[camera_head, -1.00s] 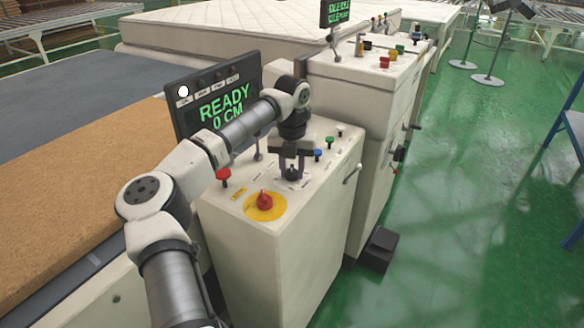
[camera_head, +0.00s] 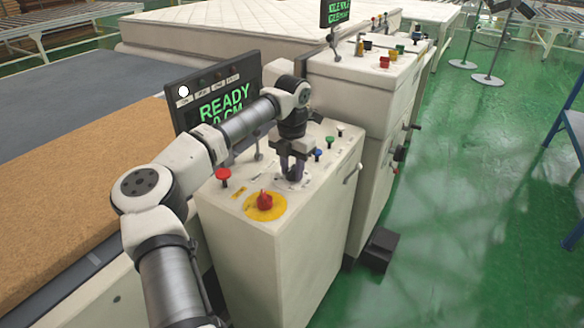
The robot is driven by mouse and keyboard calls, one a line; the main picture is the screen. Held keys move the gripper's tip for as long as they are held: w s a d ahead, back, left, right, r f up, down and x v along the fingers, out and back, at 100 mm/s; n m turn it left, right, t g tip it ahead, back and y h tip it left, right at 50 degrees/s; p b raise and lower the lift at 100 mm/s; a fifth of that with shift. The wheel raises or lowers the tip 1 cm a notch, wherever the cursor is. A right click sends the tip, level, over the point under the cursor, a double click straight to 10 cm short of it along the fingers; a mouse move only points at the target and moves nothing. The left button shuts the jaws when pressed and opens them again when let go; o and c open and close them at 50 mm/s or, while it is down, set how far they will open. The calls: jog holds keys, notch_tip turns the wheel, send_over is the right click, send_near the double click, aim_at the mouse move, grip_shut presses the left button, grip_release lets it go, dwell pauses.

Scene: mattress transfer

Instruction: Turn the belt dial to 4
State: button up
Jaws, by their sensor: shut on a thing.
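My gripper (camera_head: 291,173) points down over the top of the near white control cabinet (camera_head: 285,250). It is shut on a small dark dial, which sits on the panel and is mostly hidden between the fingers. The dial's pointer and scale marks cannot be read. The display (camera_head: 225,97) behind my arm reads "READY" with "0 CM" below it, partly covered by my arm.
A red emergency knob on a yellow disc (camera_head: 264,203) is in front of my gripper. A red button (camera_head: 223,175) is to the left. Blue (camera_head: 318,154), green (camera_head: 330,141) and white (camera_head: 340,130) buttons are to the right. A second cabinet (camera_head: 345,100) stands behind.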

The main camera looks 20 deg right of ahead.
aim_at(292, 167)
jog(key=m, duration=0.5)
jog(key=shift+r+m, duration=0.1)
jog(key=shift+m, duration=0.2)
jog(key=m+p, duration=0.1)
jog(key=m, duration=0.3)
jog(key=shift+m, duration=0.7)
jog(key=o, duration=1)
jog(key=shift+c, duration=0.2)
notch_tip(292, 167, up, 14)
jog(key=b, duration=0.2)
